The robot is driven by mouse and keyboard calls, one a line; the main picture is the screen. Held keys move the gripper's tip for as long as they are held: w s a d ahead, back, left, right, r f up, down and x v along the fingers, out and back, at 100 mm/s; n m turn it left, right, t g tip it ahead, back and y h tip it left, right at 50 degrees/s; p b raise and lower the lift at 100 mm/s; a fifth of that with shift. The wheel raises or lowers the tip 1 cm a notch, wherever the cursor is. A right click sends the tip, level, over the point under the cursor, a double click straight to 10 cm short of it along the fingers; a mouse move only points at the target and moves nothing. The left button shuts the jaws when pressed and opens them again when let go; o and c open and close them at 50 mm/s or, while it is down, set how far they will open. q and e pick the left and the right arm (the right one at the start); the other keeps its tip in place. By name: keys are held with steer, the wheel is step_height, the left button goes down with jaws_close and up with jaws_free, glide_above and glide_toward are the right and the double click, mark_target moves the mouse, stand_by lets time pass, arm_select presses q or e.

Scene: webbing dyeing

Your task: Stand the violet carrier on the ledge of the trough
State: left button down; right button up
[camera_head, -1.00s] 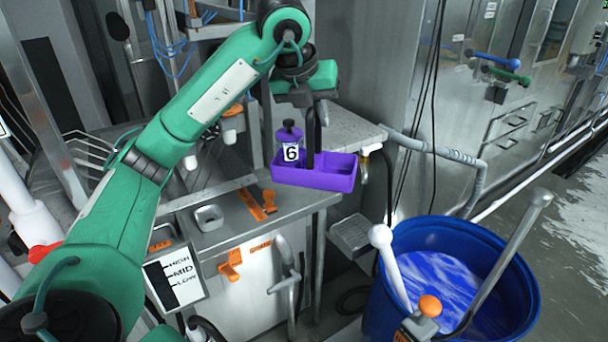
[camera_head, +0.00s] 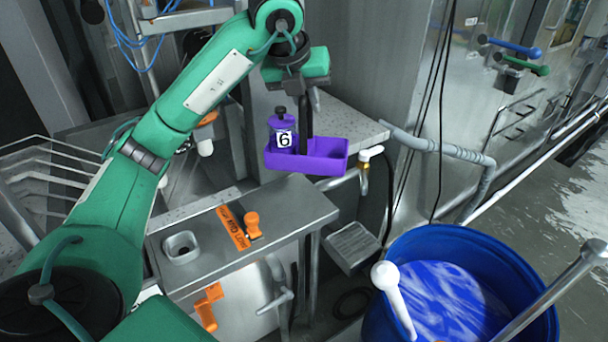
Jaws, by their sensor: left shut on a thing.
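The violet carrier (camera_head: 318,163) is an open tray with a bottle (camera_head: 282,132) marked 6 standing in its left part. My left gripper (camera_head: 306,125) comes down from above and is shut on the carrier. The carrier hangs level in front of a speckled grey ledge (camera_head: 350,124); I cannot tell whether they touch. A steel bench top (camera_head: 290,205) with an orange label and orange knob lies below and nearer. Which surface belongs to the trough is not clear. My right gripper does not show.
A blue barrel (camera_head: 400,245) of blue liquid with a white-ended rod (camera_head: 388,280) stands at the lower right. A grey pipe (camera_head: 440,148) and a small brass tap (camera_head: 364,180) are right of the carrier. A wire rack (camera_head: 50,165) is at the left.

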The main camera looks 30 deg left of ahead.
mark_target(312, 140)
arm_select(q)
step_height(312, 140, down, 6)
step_height(312, 140, down, 6)
steer(key=shift+a+f+p, duration=0.1)
steer(key=shift+p, duration=0.8)
step_height(312, 140, down, 5)
steer(key=shift+r+p, duration=0.15)
steer(key=shift+p, duration=0.35)
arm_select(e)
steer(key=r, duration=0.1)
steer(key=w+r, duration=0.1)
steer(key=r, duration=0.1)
arm_select(q)
steer(key=c, duration=1.4)
jaws_free()
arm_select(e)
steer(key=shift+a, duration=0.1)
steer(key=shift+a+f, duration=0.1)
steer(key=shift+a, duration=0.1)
